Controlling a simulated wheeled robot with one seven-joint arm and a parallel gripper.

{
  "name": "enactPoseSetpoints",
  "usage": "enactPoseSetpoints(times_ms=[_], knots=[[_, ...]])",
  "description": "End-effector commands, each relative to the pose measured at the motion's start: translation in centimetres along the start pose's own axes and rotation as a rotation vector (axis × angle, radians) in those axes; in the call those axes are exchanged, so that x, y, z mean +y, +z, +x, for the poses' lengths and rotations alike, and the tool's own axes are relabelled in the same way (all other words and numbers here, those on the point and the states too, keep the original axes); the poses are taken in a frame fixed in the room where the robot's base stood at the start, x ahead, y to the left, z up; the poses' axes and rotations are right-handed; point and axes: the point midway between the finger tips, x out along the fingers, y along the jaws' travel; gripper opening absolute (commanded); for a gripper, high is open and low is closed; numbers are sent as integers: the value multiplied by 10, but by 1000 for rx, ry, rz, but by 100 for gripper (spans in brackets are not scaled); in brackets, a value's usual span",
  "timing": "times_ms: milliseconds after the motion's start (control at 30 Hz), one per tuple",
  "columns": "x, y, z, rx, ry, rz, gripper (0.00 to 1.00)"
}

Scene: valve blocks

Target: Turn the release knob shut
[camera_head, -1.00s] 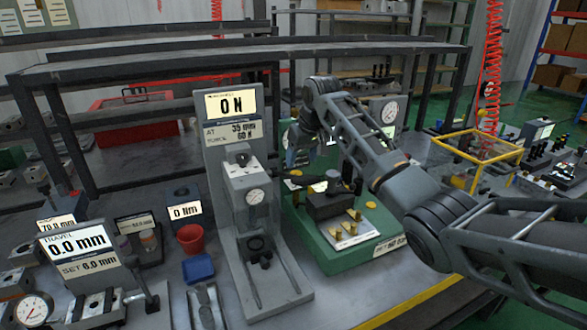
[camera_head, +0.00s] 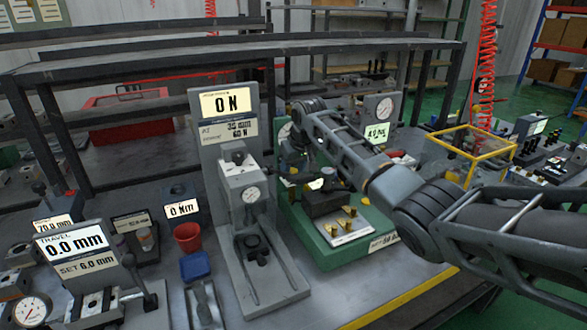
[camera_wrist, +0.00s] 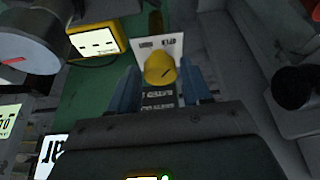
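A yellow knob (camera_wrist: 160,68) shows in the wrist view, in front of a white plate with dark lettering (camera_wrist: 172,45). I take it to be the release knob. My gripper (camera_wrist: 162,76) has its two blue-grey fingers apart, one on each side of the knob in the picture. I cannot tell whether either finger touches it. In the head view the green valve block (camera_head: 330,258) stands right of the grey press, with small yellow knobs (camera_head: 365,200) on it. My arm hides part of the block, and my fingers are not clear there.
The grey press stand (camera_head: 223,150) reads 0 N, left of the green block. A yellow frame (camera_head: 475,148) stands to the right. In the wrist view a dark round knob (camera_wrist: 293,88) is at the right.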

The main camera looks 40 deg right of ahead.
Motion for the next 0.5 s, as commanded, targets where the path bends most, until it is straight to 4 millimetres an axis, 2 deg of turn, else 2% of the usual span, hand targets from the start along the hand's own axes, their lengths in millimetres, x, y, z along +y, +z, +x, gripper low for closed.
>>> enactPoseSetpoints(times_ms=[33,400,500], knots=[[0,0,0,0,0,0,43],[0,0,0,0,0,0,9],[0,0,0,0,-1,-2,9]])
